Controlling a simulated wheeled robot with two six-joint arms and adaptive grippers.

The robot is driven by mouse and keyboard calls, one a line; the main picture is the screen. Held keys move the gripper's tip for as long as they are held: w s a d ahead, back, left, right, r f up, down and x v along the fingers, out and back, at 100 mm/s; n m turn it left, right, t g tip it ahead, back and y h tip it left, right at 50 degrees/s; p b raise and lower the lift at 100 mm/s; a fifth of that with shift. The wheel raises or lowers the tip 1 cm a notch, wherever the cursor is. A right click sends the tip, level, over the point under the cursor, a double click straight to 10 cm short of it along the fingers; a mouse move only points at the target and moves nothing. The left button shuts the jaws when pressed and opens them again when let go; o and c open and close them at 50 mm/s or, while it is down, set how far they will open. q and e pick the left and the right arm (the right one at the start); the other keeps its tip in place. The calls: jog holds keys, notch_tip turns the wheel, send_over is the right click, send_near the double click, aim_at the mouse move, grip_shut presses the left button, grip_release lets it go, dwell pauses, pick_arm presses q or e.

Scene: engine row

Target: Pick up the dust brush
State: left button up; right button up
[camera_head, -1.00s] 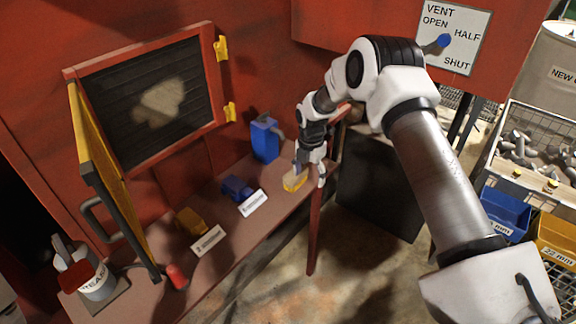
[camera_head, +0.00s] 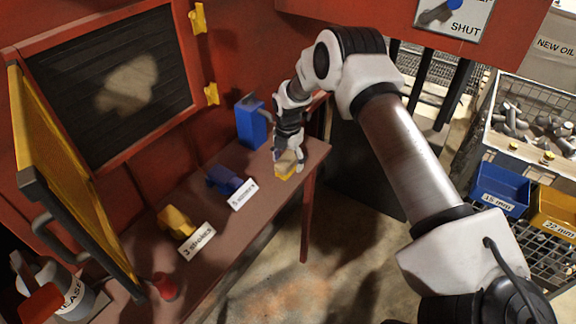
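A small yellow block with a paler top (camera_head: 285,174), which looks like the dust brush, sits at the right end of the narrow reddish-brown table (camera_head: 240,228). My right gripper (camera_head: 288,162) points down right over it, with its fingers apart on either side of the block. The gripper hides part of the block, and I cannot tell whether the fingers touch it. The block seems to rest on the table. My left gripper is not in view.
On the table stand a blue jug (camera_head: 250,122), a blue part (camera_head: 224,179), a yellow part (camera_head: 176,222), labels and a red item (camera_head: 164,286). A yellow-edged open door (camera_head: 62,180) rises at left. Blue and yellow bins (camera_head: 500,188) stand at right.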

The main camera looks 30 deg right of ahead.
aim_at(288, 157)
jog(key=shift+s+r, duration=0.2)
jog(key=c, duration=1.1)
jog(key=shift+f, duration=0.1)
jog(key=shift+c, duration=0.5)
jog(key=shift+w+r+p, duration=0.15)
jog(key=shift+r+p, duration=0.15)
jog(key=shift+r, duration=0.1)
notch_tip(288, 157, up, 3)
jog(key=shift+r+p, duration=0.1)
jog(key=shift+p, duration=0.95)
jog(key=s+a+p, duration=0.7)
jog(key=s+a, duration=0.1)
jog(key=s, duration=0.5)
jog(key=shift+s+a+r+p, duration=0.25)
jog(key=shift+a+r+p, duration=0.1)
jog(key=shift+r, duration=0.1)
